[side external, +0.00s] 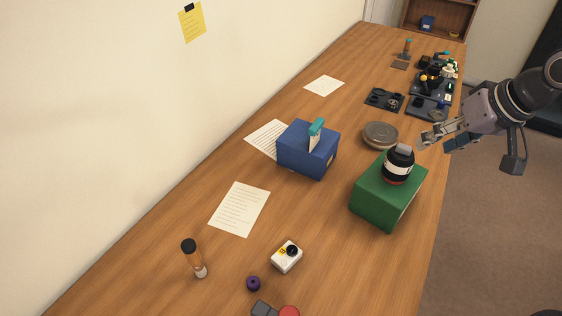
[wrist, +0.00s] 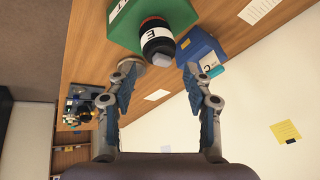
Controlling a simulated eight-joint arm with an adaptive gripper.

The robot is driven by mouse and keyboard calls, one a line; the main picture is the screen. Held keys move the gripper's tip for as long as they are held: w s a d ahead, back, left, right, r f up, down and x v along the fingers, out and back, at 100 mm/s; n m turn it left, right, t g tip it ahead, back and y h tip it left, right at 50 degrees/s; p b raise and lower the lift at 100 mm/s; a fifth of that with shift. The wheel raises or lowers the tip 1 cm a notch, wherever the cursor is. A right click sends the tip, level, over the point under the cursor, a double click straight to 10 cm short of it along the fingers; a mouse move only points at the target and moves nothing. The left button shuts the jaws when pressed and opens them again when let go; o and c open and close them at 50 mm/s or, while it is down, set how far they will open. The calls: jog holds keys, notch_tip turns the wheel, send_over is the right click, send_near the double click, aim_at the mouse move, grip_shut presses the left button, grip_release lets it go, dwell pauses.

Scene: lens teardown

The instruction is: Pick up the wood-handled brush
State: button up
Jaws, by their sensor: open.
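A short upright piece with a wood-coloured body, black top and pale lower end (side external: 194,258) stands on the table at the lower left in the side view; it looks like the wood-handled brush, though its bristles are not clear. A smaller wood-and-teal upright item (side external: 406,48) stands far back. My gripper (side external: 432,138) is above the table's right edge, beside the green box and far from the piece at lower left. In the wrist view, my gripper (wrist: 158,68) has its fingers apart with nothing between them. I cannot make out the brush in the wrist view.
A green box (side external: 375,205) carries a dark lens (side external: 398,165). A blue box (side external: 304,155), a round grey dish (side external: 380,135), a white cube (side external: 287,257) and a purple cap (side external: 253,283) stand nearby. Dark trays (side external: 385,99) are far back. The left-middle table is mostly clear apart from papers.

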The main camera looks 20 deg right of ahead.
jog(key=w+a+r+m+g, duration=0.2)
jog(key=w+a, duration=0.4)
jog(key=a, duration=0.6)
jog(key=m+g, duration=0.5)
jog(key=m, duration=0.2)
send_near(197, 263)
jog(key=f, duration=0.5)
jog(key=a+f, duration=0.1)
jog(key=f, duration=0.6)
jog(key=shift+a+f, duration=0.1)
jog(key=shift+a, duration=0.25)
grip_shut()
